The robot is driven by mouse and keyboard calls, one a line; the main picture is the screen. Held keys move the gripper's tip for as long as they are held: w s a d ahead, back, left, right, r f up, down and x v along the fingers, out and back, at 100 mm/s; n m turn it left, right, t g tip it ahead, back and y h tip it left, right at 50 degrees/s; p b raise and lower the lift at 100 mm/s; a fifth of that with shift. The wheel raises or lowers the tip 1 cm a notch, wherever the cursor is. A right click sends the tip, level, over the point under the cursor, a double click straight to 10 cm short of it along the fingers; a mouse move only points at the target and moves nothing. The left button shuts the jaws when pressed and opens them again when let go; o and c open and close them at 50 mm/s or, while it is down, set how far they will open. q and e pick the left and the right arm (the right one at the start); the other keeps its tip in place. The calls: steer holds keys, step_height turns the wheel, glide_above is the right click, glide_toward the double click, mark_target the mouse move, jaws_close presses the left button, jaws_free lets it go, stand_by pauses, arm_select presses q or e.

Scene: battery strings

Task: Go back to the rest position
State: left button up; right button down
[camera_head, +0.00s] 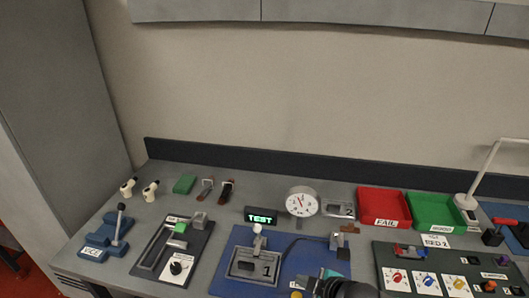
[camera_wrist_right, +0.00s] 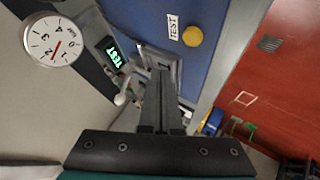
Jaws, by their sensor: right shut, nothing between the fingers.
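My right gripper (camera_head: 338,287) shows at the bottom edge of the head view, over the front right part of the blue mat (camera_head: 225,275). Only its dark end and a teal part are in frame there. In the right wrist view its two fingers (camera_wrist_right: 161,85) lie together, shut, with nothing held between them. They point towards the grey fixture marked 1 (camera_head: 252,265), whose upright lever has a white knob (camera_head: 257,228). Part of that fixture is hidden behind the fingers in the wrist view. My left gripper is in neither view.
A lit TEST display (camera_head: 261,216) and a round dial (camera_head: 302,201) stand behind the mat. A red FAIL tray (camera_head: 383,205) and a green tray (camera_head: 433,213) are at the back right. A dark knob panel (camera_head: 420,257) lies right of my gripper. A blue lever block (camera_head: 105,240) is left.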

steer(key=s+a+r+m+g, duration=0.25)
steer(key=s+a+m, duration=0.3)
steer(key=s, duration=0.35)
steer(key=s+d+r+m+g+h, duration=0.1)
steer(key=s+d+r+m+h, duration=0.1)
steer(key=s+d+m, duration=0.3)
steer(key=s+d+r+m+g+h, duration=0.1)
steer(key=s+d+r+m, duration=0.15)
steer(key=s, duration=0.55)
step_height(320, 180, down, 32)
steer(key=s+f+n+g+b, duration=0.1)
steer(key=s+g+b, duration=0.1)
steer(key=b, duration=0.8)
steer(key=s+d+f+b, duration=0.1)
steer(key=s+f+b, duration=0.3)
steer(key=s+f, duration=0.3)
steer(key=s+d+f+b, duration=0.2)
steer(key=s+f+b, duration=0.2)
steer(key=s+f, duration=0.4)
step_height(320, 180, down, 7)
steer(key=shift+d+r+g+h, duration=0.1)
steer(key=shift+d+g+h, duration=0.15)
steer(key=shift+g+h, duration=0.2)
